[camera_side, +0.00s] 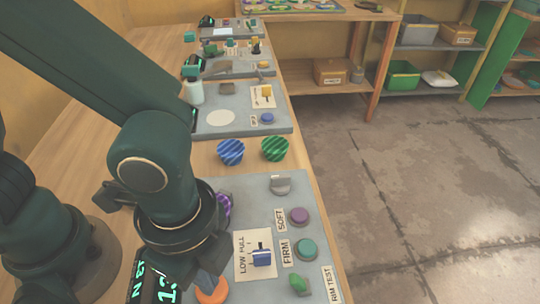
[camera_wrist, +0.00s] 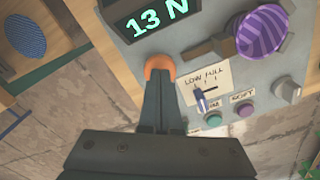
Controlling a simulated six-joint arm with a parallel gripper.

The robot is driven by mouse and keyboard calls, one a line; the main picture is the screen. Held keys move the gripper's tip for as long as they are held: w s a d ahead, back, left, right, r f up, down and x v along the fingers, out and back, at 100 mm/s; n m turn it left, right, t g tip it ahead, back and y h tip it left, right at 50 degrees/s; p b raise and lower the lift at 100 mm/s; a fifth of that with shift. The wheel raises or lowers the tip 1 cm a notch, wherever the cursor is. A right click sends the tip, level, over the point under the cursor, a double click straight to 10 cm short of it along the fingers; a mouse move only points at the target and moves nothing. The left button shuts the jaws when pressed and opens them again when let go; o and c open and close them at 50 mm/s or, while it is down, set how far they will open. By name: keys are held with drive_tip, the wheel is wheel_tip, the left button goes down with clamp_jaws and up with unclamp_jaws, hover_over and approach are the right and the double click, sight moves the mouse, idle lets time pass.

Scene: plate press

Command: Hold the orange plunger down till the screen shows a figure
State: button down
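The orange plunger (camera_side: 213,291) is on the grey panel, below my gripper (camera_side: 211,280). In the wrist view, the orange plunger (camera_wrist: 157,64) shows just beyond my fingertips (camera_wrist: 161,76). My fingers are together with nothing seen between them. The tips appear to rest on the plunger's top, which they partly hide; how far it is pressed I cannot tell. The dark screen (camera_wrist: 152,19) beside the plunger reads "13 N" in green digits. The screen also shows partly behind my wrist in the side view (camera_side: 152,285).
A blue lever (camera_side: 262,257) stands on the LOW FULL plate, close to the plunger. A purple button (camera_side: 298,216), a teal button (camera_side: 306,248) and a green switch (camera_side: 299,284) are nearby. A purple striped object (camera_wrist: 262,32) sits on the panel. Blue (camera_side: 231,152) and green (camera_side: 274,148) striped objects lie behind.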

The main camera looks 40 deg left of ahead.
drive_tip(key=shift+r, duration=2.45)
drive_tip(key=shift+w+a, duration=0.1)
drive_tip(key=shift+w, duration=0.15)
drive_tip(key=w+a+r+n+t+h, duration=0.1)
drive_tip(key=w+a+r+n+t, duration=0.2)
drive_tip(key=w+a+r+n, duration=0.4)
drive_tip(key=s+a+f+n+t+y, duration=0.1)
drive_tip(key=s+a+n+t, duration=0.1)
drive_tip(key=a+n, duration=0.6)
drive_tip(key=shift+s+a+t, duration=0.3)
drive_tip(key=shift+s+a, duration=0.4)
drive_tip(key=shift+a, duration=0.1)
